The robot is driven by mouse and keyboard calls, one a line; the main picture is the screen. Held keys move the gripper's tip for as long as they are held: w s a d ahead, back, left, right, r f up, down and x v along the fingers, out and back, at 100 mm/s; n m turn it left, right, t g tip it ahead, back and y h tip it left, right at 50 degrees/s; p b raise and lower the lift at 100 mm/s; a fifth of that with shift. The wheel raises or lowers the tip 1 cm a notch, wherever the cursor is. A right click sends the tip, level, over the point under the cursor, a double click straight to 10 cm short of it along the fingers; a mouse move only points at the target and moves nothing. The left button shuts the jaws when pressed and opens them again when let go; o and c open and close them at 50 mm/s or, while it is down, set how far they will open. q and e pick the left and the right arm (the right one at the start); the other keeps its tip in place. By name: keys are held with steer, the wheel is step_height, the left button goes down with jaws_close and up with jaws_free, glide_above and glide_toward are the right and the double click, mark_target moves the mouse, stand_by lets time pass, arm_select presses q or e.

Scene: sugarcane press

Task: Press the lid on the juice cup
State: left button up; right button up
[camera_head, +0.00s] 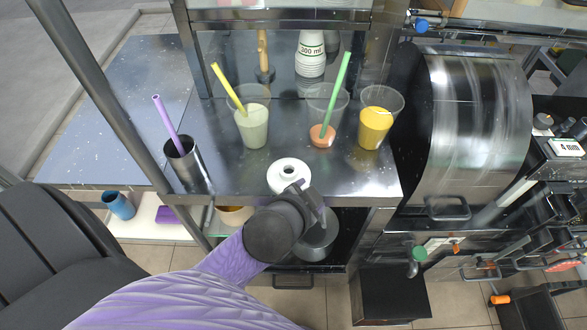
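A white round lid-like piece (289,173) with a raised centre and a dark hole shows at the front edge of the steel counter. My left gripper (313,203) is right in front of it, at the end of a purple-sleeved arm. The dark wrist hides much of the gripper, so I cannot tell whether it holds the white piece. Three clear open cups stand behind: one with pale green juice (253,130) and a yellow straw, one with a little orange content (322,136) and a green straw, and one with yellow juice (374,127). My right gripper is not in view.
A dark metal cup (184,163) with a purple straw stands at the counter's left. Stacked white cups (311,58) are at the back. A large steel drum (478,120) is to the right. Steel posts frame the counter (215,178); a pot (317,242) sits below.

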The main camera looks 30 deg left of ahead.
arm_select(q)
steer(key=w+d+r+m+t+h, duration=0.25)
steer(key=w+r+m+t, duration=0.2)
steer(key=w+r, duration=0.25)
steer(key=d+r+m+g+h, duration=0.2)
steer(key=d+r+m+h, duration=0.95)
steer(key=m, duration=1.05)
steer(key=a+f+m+g+y, duration=0.4)
steer(key=a+f+m+g, duration=0.2)
steer(key=f+m+g, duration=0.75)
steer(key=a+r+m+y, duration=0.2)
steer(key=a+y, duration=0.7)
steer(key=a, duration=0.7)
steer(key=shift+w+r+t, duration=0.15)
steer(key=shift+r+t, duration=0.25)
steer(key=shift+r, duration=0.1)
